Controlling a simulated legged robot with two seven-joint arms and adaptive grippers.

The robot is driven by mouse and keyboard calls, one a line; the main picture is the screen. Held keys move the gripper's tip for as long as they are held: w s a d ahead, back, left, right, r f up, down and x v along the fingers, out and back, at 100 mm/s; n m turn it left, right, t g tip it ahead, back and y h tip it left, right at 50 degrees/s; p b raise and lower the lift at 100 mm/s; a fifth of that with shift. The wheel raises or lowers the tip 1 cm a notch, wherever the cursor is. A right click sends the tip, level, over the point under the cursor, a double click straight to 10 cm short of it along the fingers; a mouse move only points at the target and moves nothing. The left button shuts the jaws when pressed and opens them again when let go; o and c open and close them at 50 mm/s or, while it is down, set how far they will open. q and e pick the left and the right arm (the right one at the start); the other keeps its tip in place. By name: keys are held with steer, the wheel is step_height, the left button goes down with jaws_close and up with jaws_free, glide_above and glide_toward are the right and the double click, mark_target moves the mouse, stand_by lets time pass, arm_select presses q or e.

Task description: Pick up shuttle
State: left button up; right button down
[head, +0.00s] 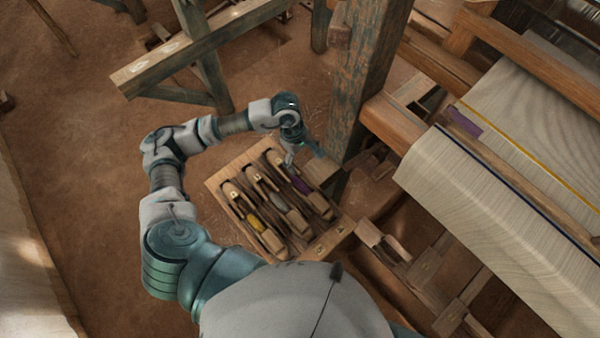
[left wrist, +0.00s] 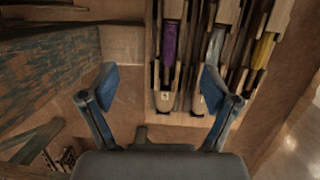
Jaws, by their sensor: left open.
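Three wooden boat-shaped shuttles lie side by side in a slotted wooden tray (head: 214,188). One has purple yarn (head: 299,184), one grey yarn (head: 277,202), one yellow yarn (head: 254,222). My left gripper (head: 304,154) is open and empty over the purple shuttle's end of the tray. In the left wrist view the purple shuttle (left wrist: 170,45) shows between the spread blue fingers (left wrist: 158,86), nearer the right one. The right fingertip overlaps the grey shuttle (left wrist: 216,47) in the picture. The yellow shuttle (left wrist: 263,51) lies further right. I see no contact. My right gripper is not in view.
A worn blue-green post (head: 364,75) stands close beside my left gripper. The loom's cloth-covered beam (head: 480,190) is at the right. A wooden beam frame (head: 190,48) stands at the upper left. Bare earth floor (head: 80,150) lies open at the left.

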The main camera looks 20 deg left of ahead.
arm_select(q)
steer(key=w+a+y, duration=0.2)
steer(key=a+y, duration=0.1)
steer(key=a, duration=0.3)
steer(key=f, duration=1)
steer(key=shift+s+d+f, duration=0.15)
steer(key=shift+s+d, duration=0.05)
steer(key=shift+d, duration=0.15)
steer(key=shift+a+f, duration=0.25)
steer(key=shift+f, duration=0.35)
step_height(320, 180, down, 4)
steer(key=shift+s+d+f, duration=0.1)
steer(key=shift+d+f, duration=0.05)
steer(key=shift+f, duration=0.2)
arm_select(e)
steer(key=shift+s+d+f, duration=0.15)
steer(key=shift+s+f, duration=0.15)
steer(key=shift+s, duration=0.05)
